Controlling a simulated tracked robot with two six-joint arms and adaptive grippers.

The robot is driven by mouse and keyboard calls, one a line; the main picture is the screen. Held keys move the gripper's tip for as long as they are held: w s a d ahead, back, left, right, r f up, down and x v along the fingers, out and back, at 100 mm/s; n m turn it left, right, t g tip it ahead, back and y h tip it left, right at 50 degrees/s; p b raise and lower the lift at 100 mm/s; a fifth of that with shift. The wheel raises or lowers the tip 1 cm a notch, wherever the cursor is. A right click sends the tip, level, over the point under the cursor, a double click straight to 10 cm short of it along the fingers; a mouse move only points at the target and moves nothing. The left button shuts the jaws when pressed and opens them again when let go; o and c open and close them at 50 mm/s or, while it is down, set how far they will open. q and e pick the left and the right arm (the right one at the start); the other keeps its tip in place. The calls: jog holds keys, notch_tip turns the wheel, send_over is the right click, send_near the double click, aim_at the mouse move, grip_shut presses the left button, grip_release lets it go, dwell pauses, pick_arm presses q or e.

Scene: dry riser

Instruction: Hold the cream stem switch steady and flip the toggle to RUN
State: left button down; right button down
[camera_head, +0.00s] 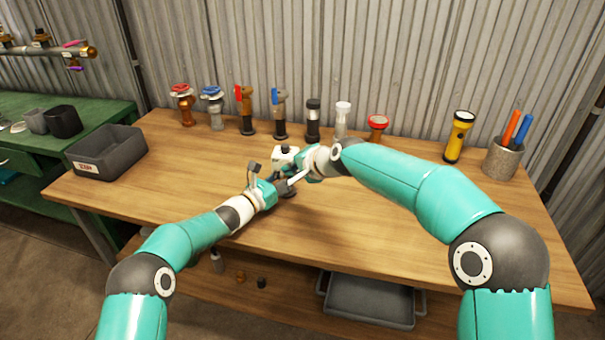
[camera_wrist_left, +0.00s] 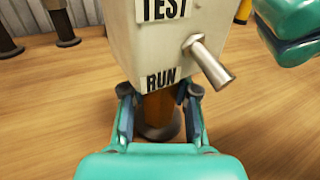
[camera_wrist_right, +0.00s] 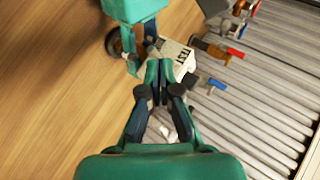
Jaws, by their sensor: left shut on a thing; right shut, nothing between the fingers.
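The cream stem switch (camera_head: 285,152) stands on the table, its lower part partly hidden by my grippers. In the left wrist view its cream box (camera_wrist_left: 150,45) carries a TEST label above a RUN label. The metal toggle (camera_wrist_left: 212,65) sticks out and slants down and right in that picture. My left gripper (camera_wrist_left: 160,110) is shut around the brown stem just under the box. My right gripper (camera_wrist_right: 160,75) is shut and empty, its fingertips close to the box; contact cannot be told. In the left wrist view part of it (camera_wrist_left: 292,35) shows to the right, apart from the toggle.
Several valves, including a red-handled one (camera_head: 244,108) and a red-topped one (camera_head: 377,127), line the table's back. A yellow flashlight (camera_head: 459,137) and a pen cup (camera_head: 502,160) stand at right. A grey bin (camera_head: 107,152) sits at left. The front table is clear.

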jog(key=s+d+r, duration=0.3)
jog(key=s+d, duration=0.4)
jog(key=s, duration=0.3)
jog(key=shift+r, duration=0.2)
jog(key=shift+s, duration=0.1)
pick_arm(q)
jog(key=c, duration=0.8)
grip_release()
jog(key=shift+s+a, duration=0.1)
